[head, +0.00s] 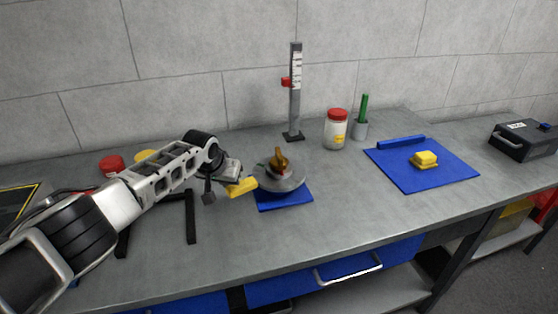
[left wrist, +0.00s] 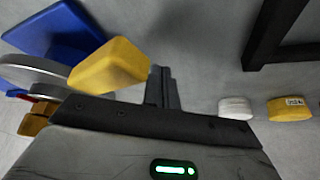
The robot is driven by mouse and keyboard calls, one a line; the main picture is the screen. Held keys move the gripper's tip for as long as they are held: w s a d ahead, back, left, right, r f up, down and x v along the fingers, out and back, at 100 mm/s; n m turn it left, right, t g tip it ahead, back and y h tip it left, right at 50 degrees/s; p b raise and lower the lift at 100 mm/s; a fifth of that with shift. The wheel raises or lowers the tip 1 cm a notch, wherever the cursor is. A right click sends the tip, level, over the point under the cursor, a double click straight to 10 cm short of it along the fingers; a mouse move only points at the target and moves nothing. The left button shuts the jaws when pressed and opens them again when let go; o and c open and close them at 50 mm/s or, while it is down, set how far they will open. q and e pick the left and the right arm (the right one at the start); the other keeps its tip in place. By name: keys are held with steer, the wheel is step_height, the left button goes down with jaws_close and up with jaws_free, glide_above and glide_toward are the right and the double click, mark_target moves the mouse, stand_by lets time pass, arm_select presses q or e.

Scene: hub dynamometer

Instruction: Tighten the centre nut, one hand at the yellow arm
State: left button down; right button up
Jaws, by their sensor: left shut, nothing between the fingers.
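The grey hub disc (head: 292,184) sits over a blue base (head: 286,199) near the middle of the bench. A brass-coloured piece, seemingly the centre nut (head: 279,158), stands on top, with a bit of red at its foot. The yellow arm (head: 242,187) sticks out from the disc's left side. My left gripper (head: 209,196) is shut and empty, just left of the yellow arm. In the left wrist view its closed fingers (left wrist: 163,88) are beside the yellow arm (left wrist: 108,66); I cannot tell whether they touch. My right gripper is not in view.
A blue mat (head: 440,175) with a yellow block (head: 425,159) lies right. A black frame (head: 190,215) lies under my left arm. The front bench is clear.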

arm_select(q)
steer(key=shift+f, duration=0.85)
steer(key=shift+r, duration=0.1)
steer(key=shift+r, duration=0.1)
steer(key=shift+r, duration=0.75)
steer(key=shift+s+d+f, duration=0.1)
steer(key=shift+s+d, duration=0.1)
steer(key=shift+s, duration=0.15)
steer(key=shift+s+d, duration=0.15)
steer(key=shift+w+a, duration=0.2)
steer(key=shift+w, duration=0.1)
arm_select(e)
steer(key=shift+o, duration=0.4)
